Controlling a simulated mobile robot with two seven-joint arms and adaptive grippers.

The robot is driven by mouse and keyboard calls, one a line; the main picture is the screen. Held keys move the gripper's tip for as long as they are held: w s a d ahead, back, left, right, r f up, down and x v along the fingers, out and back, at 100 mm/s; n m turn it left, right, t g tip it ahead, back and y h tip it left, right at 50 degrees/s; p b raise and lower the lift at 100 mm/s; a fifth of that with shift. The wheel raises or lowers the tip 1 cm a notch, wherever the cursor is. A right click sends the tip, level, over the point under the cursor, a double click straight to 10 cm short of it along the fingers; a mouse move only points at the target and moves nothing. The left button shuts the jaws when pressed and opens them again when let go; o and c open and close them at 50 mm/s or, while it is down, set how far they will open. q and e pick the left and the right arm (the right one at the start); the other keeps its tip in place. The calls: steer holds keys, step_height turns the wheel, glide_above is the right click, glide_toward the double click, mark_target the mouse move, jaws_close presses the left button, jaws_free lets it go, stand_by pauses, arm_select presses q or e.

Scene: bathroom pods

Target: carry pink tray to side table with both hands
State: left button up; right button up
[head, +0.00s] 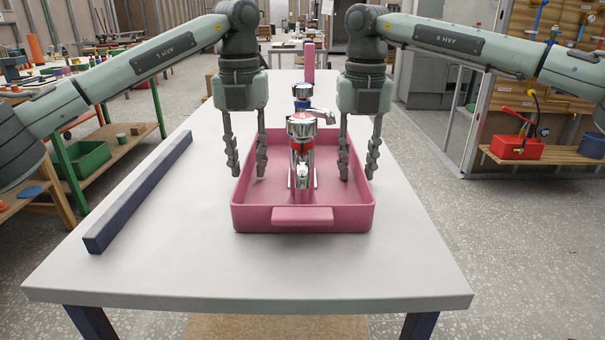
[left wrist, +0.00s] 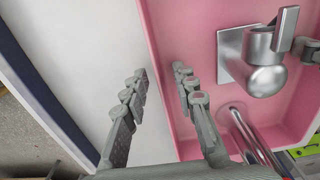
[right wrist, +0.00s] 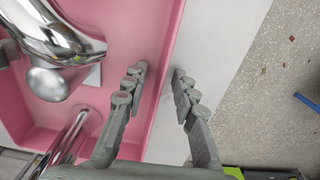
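The pink tray (head: 350,217) rests on a white table with its short end and a handle facing me. Chrome taps (head: 302,130) with red and blue bands are in it. My left gripper (head: 248,172) is open and points down, one finger on each side of the tray's left wall (left wrist: 156,70). My right gripper (head: 357,172) is open in the same way around the right wall (right wrist: 168,60). Gaps show between the fingers and the walls in both wrist views. I cannot tell which table in view is the side table.
The white table (head: 150,255) is mostly bare around the tray. A long dark-sided bar (head: 140,195) lies at its left. Cluttered workbenches (head: 115,150) stand at the left. A shelf with a red box (head: 515,147) is at the right. The speckled floor right of the table is open.

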arm_select(q)
steer(key=shift+c, duration=0.3)
arm_select(e)
steer(key=shift+c, duration=0.3)
arm_select(q)
jaws_close()
arm_select(e)
jaws_close()
